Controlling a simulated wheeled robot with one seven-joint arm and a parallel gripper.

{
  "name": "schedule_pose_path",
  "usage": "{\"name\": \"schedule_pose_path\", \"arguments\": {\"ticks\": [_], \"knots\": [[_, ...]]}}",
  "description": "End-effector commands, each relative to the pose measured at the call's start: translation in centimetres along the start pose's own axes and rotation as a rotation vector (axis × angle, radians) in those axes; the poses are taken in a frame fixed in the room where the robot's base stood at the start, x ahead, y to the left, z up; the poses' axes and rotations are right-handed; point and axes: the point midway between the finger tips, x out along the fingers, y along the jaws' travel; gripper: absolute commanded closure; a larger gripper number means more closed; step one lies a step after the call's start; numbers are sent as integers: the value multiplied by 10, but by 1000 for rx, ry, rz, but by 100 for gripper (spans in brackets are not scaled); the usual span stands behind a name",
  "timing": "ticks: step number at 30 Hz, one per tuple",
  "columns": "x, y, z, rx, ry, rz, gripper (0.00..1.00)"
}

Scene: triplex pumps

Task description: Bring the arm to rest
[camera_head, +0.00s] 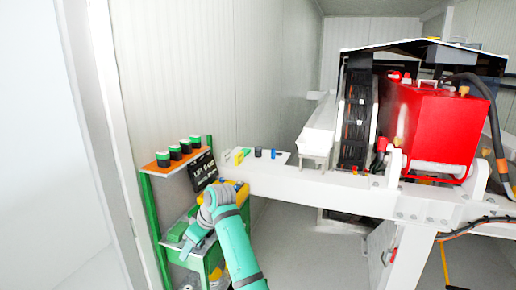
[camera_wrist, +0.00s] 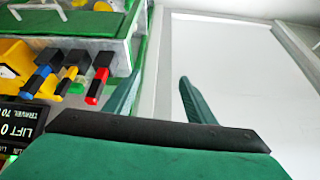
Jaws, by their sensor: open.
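My arm (camera_head: 235,245) is teal with grey joints and reaches up from the bottom of the head view, bending at the wrist. My gripper (camera_head: 188,246) hangs down and left from the bend, in front of the green shelf unit. In the wrist view my gripper (camera_wrist: 157,88) shows two dark green fingers spread apart, with nothing between them but pale wall and frame behind. Whether the fingers touch the shelf unit cannot be told.
The green shelf unit (camera_head: 148,218) stands at left, with several green-and-black items on its orange top shelf. A black sign (camera_head: 203,171) is beside it. Tools with coloured handles (camera_wrist: 72,75) show close left in the wrist view. A white beam (camera_head: 310,188) and red pump (camera_head: 432,122) are right.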

Motion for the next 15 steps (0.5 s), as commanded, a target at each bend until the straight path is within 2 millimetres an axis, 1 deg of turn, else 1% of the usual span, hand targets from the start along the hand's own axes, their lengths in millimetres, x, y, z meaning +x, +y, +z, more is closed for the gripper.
{"name": "schedule_pose_path", "arguments": {"ticks": [1,5,8,12,15], "knots": [[11,-3,4,11,12,-2,50],[38,-9,12,43,56,6,50],[65,-17,21,82,101,14,50],[108,-31,40,153,179,34,50],[134,-43,55,208,233,53,50]]}}
